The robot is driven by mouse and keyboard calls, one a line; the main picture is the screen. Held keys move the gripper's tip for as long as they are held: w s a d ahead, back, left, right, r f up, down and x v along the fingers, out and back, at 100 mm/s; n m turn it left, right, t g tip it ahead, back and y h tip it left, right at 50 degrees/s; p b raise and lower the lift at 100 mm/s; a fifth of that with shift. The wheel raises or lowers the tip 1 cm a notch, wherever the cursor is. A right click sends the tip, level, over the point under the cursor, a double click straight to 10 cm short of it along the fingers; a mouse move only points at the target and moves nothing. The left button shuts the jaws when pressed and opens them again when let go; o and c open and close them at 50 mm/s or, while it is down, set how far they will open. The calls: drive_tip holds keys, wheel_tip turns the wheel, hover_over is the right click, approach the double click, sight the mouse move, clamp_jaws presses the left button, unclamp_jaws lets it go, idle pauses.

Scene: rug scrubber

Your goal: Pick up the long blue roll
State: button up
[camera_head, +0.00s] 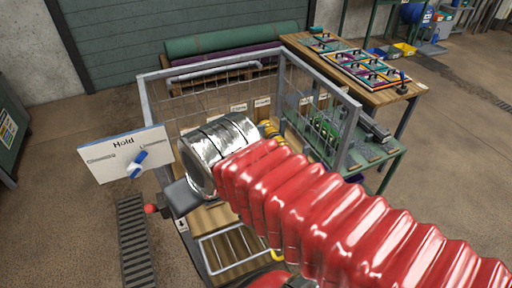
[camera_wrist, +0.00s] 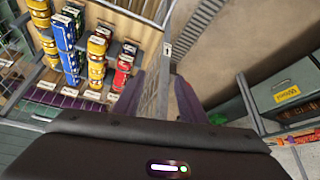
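In the wrist view, a blue roll (camera_wrist: 64,34) with pale markings lies in the rack at the upper left. More blue (camera_wrist: 71,67) shows in line below it, past a dark break; I cannot tell if this is one long roll or two. My gripper (camera_wrist: 162,75) is open, its two purple-grey fingers apart with nothing held between them. The blue roll is left of the fingers, clear of them. In the head view, my red arm and silver wrist cover most of the rack, and I cannot make out the blue roll there.
Yellow rolls (camera_wrist: 97,46) and red rolls (camera_wrist: 122,62) sit right of the blue. A wire mesh panel (camera_wrist: 154,88) stands beyond my fingers. In the head view, mesh fencing (camera_head: 215,88) surrounds the rack, a "Hold" board (camera_head: 122,152) stands left, and a wooden table (camera_head: 388,93) stands right.

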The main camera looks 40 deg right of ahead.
drive_tip(key=shift+o, duration=1.4)
drive_tip(key=shift+w+d+r, duration=0.1)
drive_tip(key=shift+w+d, duration=0.25)
drive_tip(key=shift+w, duration=0.2)
drive_tip(key=o, duration=0.5)
drive_tip(key=w+d, duration=0.6)
drive_tip(key=w, duration=0.1)
drive_tip(key=shift+m, duration=0.4)
drive_tip(key=w+d+f+m, duration=0.1)
drive_tip(key=w+d+f, duration=0.2)
drive_tip(key=d, duration=0.6)
drive_tip(key=w+d+f+g, duration=0.1)
drive_tip(key=w+d+f, duration=0.3)
drive_tip(key=d, duration=0.6)
drive_tip(key=w+d+f+m+h, duration=0.1)
drive_tip(key=w+d+f, duration=0.3)
drive_tip(key=d, duration=0.6)
wheel_tip(320, 180, down, 2)
drive_tip(key=shift+d+m, duration=0.2)
drive_tip(key=shift+m, duration=0.1)
drive_tip(key=shift+w, duration=0.1)
drive_tip(key=shift+x, duration=4.35)
drive_tip(key=shift+d, duration=0.1)
